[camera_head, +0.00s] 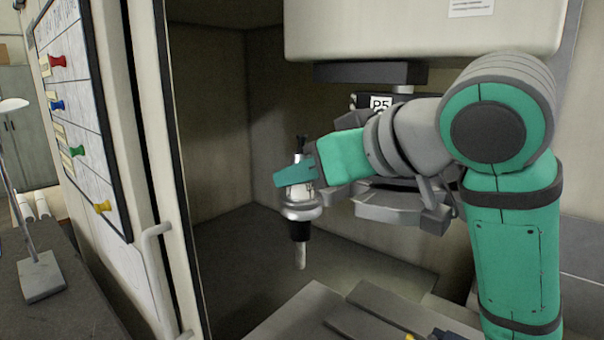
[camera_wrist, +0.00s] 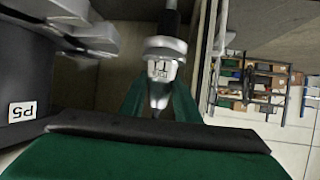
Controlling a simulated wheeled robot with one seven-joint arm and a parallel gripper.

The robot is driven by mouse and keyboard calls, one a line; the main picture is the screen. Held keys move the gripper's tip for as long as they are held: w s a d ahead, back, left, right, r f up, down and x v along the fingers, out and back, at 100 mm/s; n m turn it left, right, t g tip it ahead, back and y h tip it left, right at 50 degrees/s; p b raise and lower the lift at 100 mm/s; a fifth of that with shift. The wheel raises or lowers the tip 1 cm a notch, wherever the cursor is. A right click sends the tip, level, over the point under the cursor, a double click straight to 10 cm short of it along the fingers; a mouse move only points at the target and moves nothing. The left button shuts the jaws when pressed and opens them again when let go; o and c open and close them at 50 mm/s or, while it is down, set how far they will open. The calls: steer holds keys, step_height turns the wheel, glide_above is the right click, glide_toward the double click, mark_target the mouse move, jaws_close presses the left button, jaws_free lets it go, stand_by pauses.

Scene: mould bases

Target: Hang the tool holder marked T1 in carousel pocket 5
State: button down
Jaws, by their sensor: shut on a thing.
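The tool holder T1 (camera_head: 301,212) hangs upright in my gripper (camera_head: 297,176), with its tool pointing down, to the left of the carousel. In the wrist view, the tool holder (camera_wrist: 163,72) shows its T1 label between the green fingers of my gripper (camera_wrist: 162,90), which are shut on it. The carousel (camera_head: 398,207) is partly hidden behind my arm. A P5 label (camera_head: 380,103) shows above it in the head view, and the P5 label (camera_wrist: 22,112) shows at the left in the wrist view. Pocket 5 itself is not clearly seen.
The open door (camera_head: 150,170) with a handle (camera_head: 157,265) stands at the left. The machine housing (camera_head: 420,30) overhangs the carousel. Grey blocks (camera_head: 375,315) lie below. A shelf rack (camera_wrist: 250,85) stands far off in the wrist view. The space around the held tool is clear.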

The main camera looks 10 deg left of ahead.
steer(key=w+d, duration=0.8)
steer(key=w, duration=0.4)
steer(key=shift+w+d, duration=0.25)
stand_by(1.4)
steer(key=shift+w, duration=0.15)
stand_by(0.3)
steer(key=shift+s+d, duration=0.15)
steer(key=shift+s, duration=0.05)
stand_by(0.6)
steer(key=shift+f, duration=0.5)
stand_by(1.4)
steer(key=c, duration=1.4)
jaws_free()
steer(key=shift+o, duration=0.7)
steer(key=shift+f, duration=0.15)
